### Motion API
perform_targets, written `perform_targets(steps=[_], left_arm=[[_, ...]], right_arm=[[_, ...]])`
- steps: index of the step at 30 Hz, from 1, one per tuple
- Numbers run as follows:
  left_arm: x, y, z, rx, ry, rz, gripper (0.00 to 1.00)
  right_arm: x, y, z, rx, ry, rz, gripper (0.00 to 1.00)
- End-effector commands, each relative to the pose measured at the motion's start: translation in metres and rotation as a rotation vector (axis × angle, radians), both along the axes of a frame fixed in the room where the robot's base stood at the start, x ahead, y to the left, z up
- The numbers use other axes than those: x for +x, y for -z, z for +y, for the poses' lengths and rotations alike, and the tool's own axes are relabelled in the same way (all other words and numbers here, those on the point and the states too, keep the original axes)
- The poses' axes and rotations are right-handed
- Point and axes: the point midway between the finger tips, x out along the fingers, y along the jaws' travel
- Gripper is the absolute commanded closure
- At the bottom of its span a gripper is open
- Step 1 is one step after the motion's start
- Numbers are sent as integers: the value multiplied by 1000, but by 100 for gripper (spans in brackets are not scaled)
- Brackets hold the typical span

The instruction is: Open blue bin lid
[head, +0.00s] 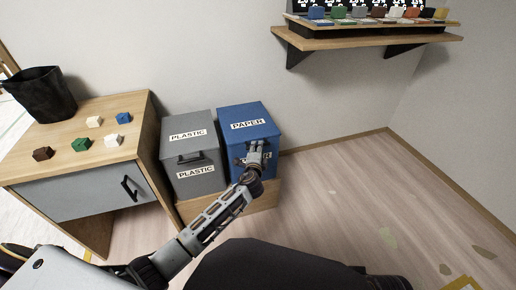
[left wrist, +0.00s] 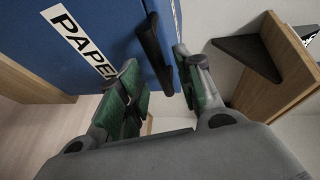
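The blue bin (head: 240,115) with white PAPER labels stands against the wall, its lid lying closed. My left gripper (head: 257,146) is at the front of the blue bin, near the lid's front edge, and covers part of the lower label. In the left wrist view, the two green-padded fingers of the gripper (left wrist: 156,62) are apart. The dark handle (left wrist: 152,45) on the blue bin (left wrist: 105,30) reaches into the gap between the fingertips. I cannot tell whether a finger touches it. My right gripper is not in view.
A grey PLASTIC bin (head: 188,130) stands directly left of the blue one. Both sit on a wooden base (head: 262,200). A wooden desk (head: 105,107) with small coloured blocks is farther left. A wall shelf (head: 360,40) hangs at the upper right. The floor on the right is mostly free.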

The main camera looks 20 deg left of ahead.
Motion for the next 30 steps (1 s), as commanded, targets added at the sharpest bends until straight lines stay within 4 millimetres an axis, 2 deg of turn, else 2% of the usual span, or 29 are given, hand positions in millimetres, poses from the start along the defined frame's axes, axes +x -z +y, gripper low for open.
perform_targets(steps=[5,12,24,26,30], left_arm=[[15,4,3,1,-1,-1,65],[28,6,6,0,-1,0,65],[31,7,6,0,0,0,65],[31,7,6,0,0,0,70],[31,7,6,0,0,0,88]], right_arm=[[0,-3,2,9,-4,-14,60],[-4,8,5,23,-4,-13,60],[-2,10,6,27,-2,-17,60],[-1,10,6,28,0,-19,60],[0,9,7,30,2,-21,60]])
